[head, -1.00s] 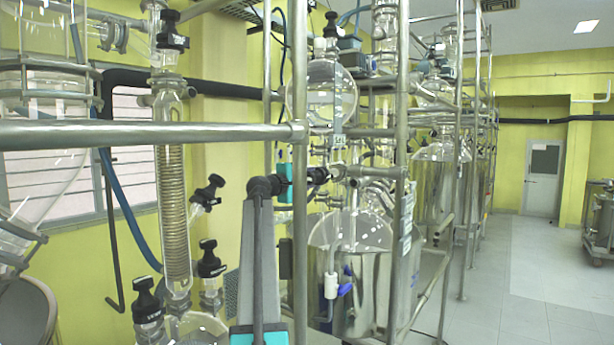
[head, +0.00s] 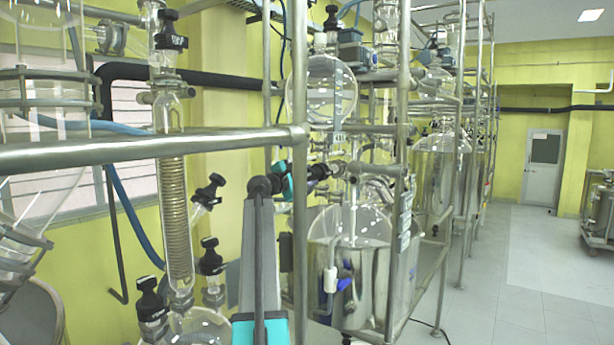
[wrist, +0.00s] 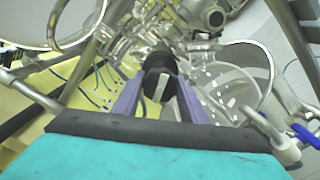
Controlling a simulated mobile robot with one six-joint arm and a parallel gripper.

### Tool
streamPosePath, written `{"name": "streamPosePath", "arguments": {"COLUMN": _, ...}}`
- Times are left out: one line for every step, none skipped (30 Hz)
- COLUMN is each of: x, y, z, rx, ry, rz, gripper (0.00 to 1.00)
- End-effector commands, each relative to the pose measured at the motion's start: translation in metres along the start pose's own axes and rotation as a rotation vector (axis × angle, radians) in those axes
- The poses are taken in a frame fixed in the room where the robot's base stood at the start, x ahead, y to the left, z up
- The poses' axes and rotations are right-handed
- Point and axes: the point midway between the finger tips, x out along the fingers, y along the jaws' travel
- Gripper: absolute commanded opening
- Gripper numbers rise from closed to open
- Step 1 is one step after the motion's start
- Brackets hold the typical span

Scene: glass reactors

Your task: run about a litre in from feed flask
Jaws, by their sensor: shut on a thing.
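The round glass feed flask (head: 320,88) hangs on the steel frame at the middle of the head view. A small tag and glass valve parts sit below it. My gripper (wrist: 157,92) has its two purple fingers closed on a black valve knob (wrist: 160,66), seen end-on with a pale bar across its face. In the head view the knob (head: 319,172) lies under the flask, just right of my teal wrist. The steel-looking reactor vessel (head: 350,265) stands below it. I cannot make out the liquid level in the flask or any flow.
A frame upright (head: 300,230) stands close beside my wrist, and a horizontal rail (head: 150,145) crosses in front at left. A glass coil condenser (head: 174,220) with black-capped valves is at left. Open floor (head: 520,280) lies right.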

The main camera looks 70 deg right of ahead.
Motion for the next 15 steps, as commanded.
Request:
{"name": "streamPosePath", "arguments": {"x": 0.0003, "y": 0.0042, "z": 0.0003, "rx": -0.001, "ry": 0.002, "rz": 0.009, "gripper": 0.16}}
{"name": "streamPosePath", "arguments": {"x": 0.0003, "y": 0.0042, "z": 0.0003, "rx": 0.0, "ry": 0.002, "rz": 0.009, "gripper": 0.16}}
{"name": "streamPosePath", "arguments": {"x": 0.0003, "y": 0.0042, "z": 0.0003, "rx": 0.0, "ry": 0.002, "rz": 0.009, "gripper": 0.16}}
{"name": "streamPosePath", "arguments": {"x": 0.0002, "y": 0.0042, "z": 0.0003, "rx": 0.0, "ry": 0.002, "rz": 0.009, "gripper": 0.16}}
{"name": "streamPosePath", "arguments": {"x": 0.0002, "y": 0.0042, "z": 0.0003, "rx": 0.0, "ry": 0.002, "rz": 0.009, "gripper": 0.16}}
{"name": "streamPosePath", "arguments": {"x": 0.0002, "y": 0.0043, "z": 0.0003, "rx": 0.001, "ry": 0.002, "rz": 0.009, "gripper": 0.16}}
{"name": "streamPosePath", "arguments": {"x": 0.0002, "y": 0.0043, "z": 0.0003, "rx": 0.001, "ry": 0.002, "rz": 0.009, "gripper": 0.16}}
{"name": "streamPosePath", "arguments": {"x": 0.0002, "y": 0.0043, "z": 0.0003, "rx": 0.001, "ry": 0.002, "rz": 0.009, "gripper": 0.44}}
{"name": "streamPosePath", "arguments": {"x": 0.0002, "y": 0.004, "z": 0.0002, "rx": 0.001, "ry": 0.002, "rz": 0.008, "gripper": 0.5}}
{"name": "streamPosePath", "arguments": {"x": 0.0002, "y": 0.0038, "z": 0.0002, "rx": 0.001, "ry": 0.002, "rz": 0.008, "gripper": 0.55}}
{"name": "streamPosePath", "arguments": {"x": 0.0002, "y": 0.0035, "z": 0.0001, "rx": 0.001, "ry": 0.002, "rz": 0.007, "gripper": 0.57}}
{"name": "streamPosePath", "arguments": {"x": 0.0001, "y": 0.0031, "z": 0.0001, "rx": 0.001, "ry": 0.001, "rz": 0.006, "gripper": 0.57}}
{"name": "streamPosePath", "arguments": {"x": 0.0001, "y": 0.0029, "z": 0.0, "rx": 0.002, "ry": 0.001, "rz": 0.006, "gripper": 0.57}}
{"name": "streamPosePath", "arguments": {"x": 0.0, "y": 0.0026, "z": 0.0, "rx": 0.002, "ry": 0.001, "rz": 0.005, "gripper": 0.57}}
{"name": "streamPosePath", "arguments": {"x": 0.0, "y": 0.0023, "z": 0.0, "rx": 0.002, "ry": 0.001, "rz": 0.005, "gripper": 0.57}}
